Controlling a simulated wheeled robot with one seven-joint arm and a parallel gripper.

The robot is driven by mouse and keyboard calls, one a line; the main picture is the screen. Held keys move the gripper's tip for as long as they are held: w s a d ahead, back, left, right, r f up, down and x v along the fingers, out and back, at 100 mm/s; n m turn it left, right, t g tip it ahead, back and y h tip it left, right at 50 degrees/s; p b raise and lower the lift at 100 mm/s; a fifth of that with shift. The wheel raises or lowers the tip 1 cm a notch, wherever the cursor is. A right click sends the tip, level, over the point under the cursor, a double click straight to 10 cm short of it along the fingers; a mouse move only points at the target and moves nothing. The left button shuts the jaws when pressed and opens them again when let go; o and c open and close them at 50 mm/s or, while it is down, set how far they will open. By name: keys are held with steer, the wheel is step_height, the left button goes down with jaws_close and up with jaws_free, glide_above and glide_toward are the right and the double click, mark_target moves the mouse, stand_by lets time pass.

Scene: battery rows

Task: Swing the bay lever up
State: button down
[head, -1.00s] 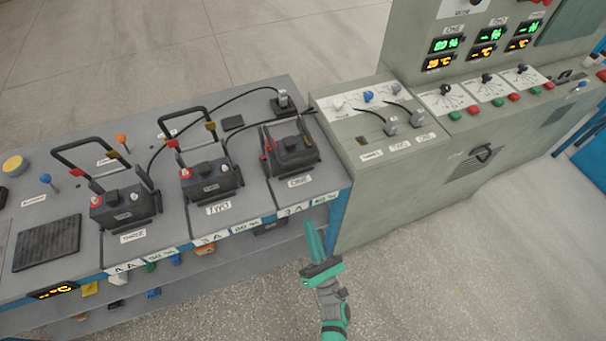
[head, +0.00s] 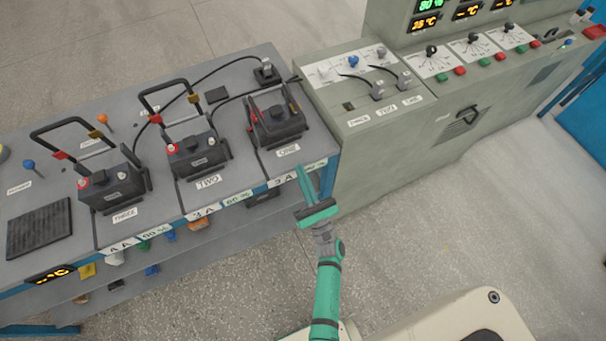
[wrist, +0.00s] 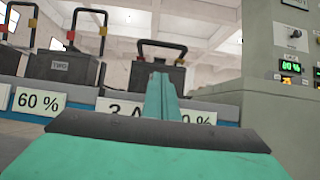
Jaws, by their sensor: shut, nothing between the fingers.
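Three black batteries stand in bays on the grey bench, labelled ONE (head: 280,128), TWO (head: 199,158) and THREE (head: 110,187). Each bay has a black U-shaped lever. The levers at TWO (head: 165,90) and THREE (head: 58,127) stand raised behind their batteries. The lever at ONE (head: 263,92) sits lower, close around its battery; it also shows in the wrist view (wrist: 160,43). I cannot tell which one the task means. My gripper (head: 303,170) is shut and empty, in front of the bench edge below bay ONE. In the wrist view its fingers (wrist: 160,90) point toward battery ONE.
Value labels (head: 237,197) line the bench's front edge. A grey control cabinet (head: 400,150) adjoins on the right, with cables running to bay sockets. Orange (head: 102,119) and blue (head: 28,164) knobs stand at left. The floor in front is clear.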

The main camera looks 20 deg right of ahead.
steer(key=x, duration=0.7)
steer(key=shift+a, duration=0.1)
steer(key=shift+w+r, duration=0.15)
steer(key=shift+r, duration=0.4)
steer(key=shift+w+r, duration=0.15)
steer(key=shift+r, duration=0.4)
steer(key=shift+a+r, duration=0.1)
steer(key=shift+r, duration=0.55)
steer(key=shift+d+r, duration=0.2)
steer(key=shift+d, duration=0.1)
